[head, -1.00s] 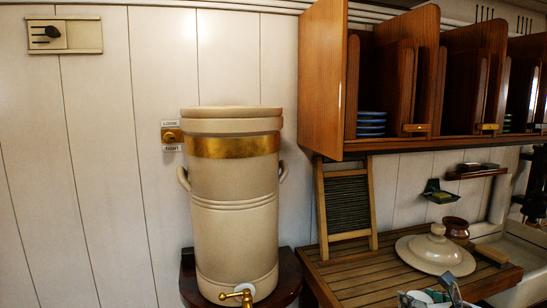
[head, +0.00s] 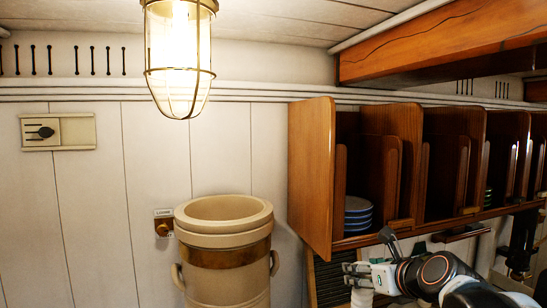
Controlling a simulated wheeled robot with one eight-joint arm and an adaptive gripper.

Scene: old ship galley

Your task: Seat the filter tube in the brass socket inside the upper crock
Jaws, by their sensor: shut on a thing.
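The upper crock (head: 222,240) is a cream stoneware vessel with a brass-coloured band, standing upright left of centre in the head view. Its top is open, and I see only the upper inner wall. The brass socket inside is hidden. My gripper (head: 354,275) is at the lower right, well to the right of the crock and a little below its rim level. Its fingers are shut on a pale piece, the filter tube (head: 361,298), which shows only in small part below them at the picture's bottom edge.
A caged lamp (head: 180,60) hangs above the crock. A wooden plate rack (head: 312,180) with blue plates is on the wall behind and above my gripper. A wooden beam (head: 450,45) crosses the upper right. The space between crock and gripper looks clear.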

